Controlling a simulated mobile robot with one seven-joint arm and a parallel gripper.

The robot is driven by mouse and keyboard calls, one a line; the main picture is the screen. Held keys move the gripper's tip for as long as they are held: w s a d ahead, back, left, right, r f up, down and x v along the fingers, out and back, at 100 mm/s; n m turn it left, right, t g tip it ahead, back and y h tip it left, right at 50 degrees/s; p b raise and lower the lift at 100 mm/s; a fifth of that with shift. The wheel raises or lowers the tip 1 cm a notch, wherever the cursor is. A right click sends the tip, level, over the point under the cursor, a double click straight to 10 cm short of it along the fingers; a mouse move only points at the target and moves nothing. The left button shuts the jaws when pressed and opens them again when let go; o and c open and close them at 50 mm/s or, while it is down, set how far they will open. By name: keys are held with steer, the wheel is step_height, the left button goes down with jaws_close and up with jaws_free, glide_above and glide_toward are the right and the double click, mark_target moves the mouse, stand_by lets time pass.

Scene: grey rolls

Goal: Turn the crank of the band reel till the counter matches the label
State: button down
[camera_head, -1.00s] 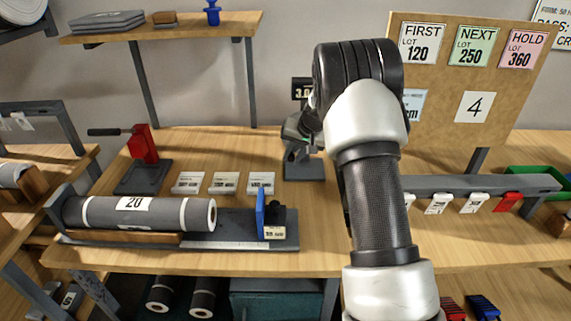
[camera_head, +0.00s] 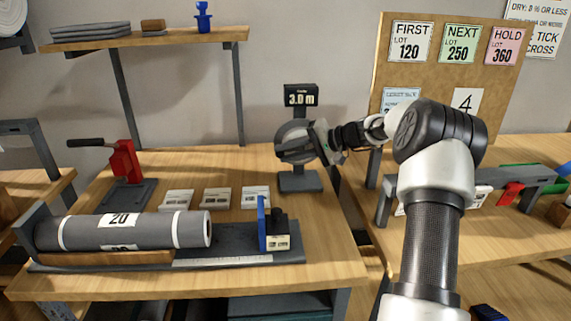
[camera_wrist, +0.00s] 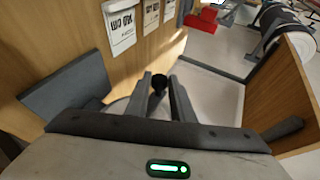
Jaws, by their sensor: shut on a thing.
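The band reel (camera_head: 290,129) is a grey disc on a dark stand at the back of the bench. Its black counter (camera_head: 300,96) reads 3.0 m. My gripper (camera_head: 305,148) is at the front of the reel, covering part of it. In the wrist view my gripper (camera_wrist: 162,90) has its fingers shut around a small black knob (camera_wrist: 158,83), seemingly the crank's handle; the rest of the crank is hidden. A pale label (camera_head: 399,97) is pinned to the board at the right, partly covered by my arm; I cannot read its figure.
A grey roll (camera_head: 135,230) marked 20 lies in a cradle at the front left. Several small white cards (camera_head: 216,198) stand behind it. A red clamp-like device (camera_head: 124,160) is at the left. The board (camera_head: 435,75) holds lot cards 120, 250 and 360.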

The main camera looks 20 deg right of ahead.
steer(key=shift+s+d+r+m+t+y+b, duration=0.15)
steer(key=shift+r+m+t+y+b, duration=0.15)
steer(key=shift+y, duration=0.3)
steer(key=shift+w+d+r+m+t+y+b, duration=0.15)
steer(key=shift+r+t+y+b, duration=0.15)
steer(key=shift+y, duration=0.3)
steer(key=shift+s+d+r+m+t+y+b, duration=0.1)
steer(key=shift+r+m+t+y+b, duration=0.1)
steer(key=shift+m+t+y+b, duration=0.3)
steer(key=shift+r+n, duration=0.1)
steer(key=shift+n, duration=0.15)
steer(key=c, duration=1.5)
jaws_free()
steer(key=shift+c, duration=0.2)
steer(key=p+v, duration=0.3)
steer(key=v, duration=1.4)
steer(key=shift+d, duration=0.35)
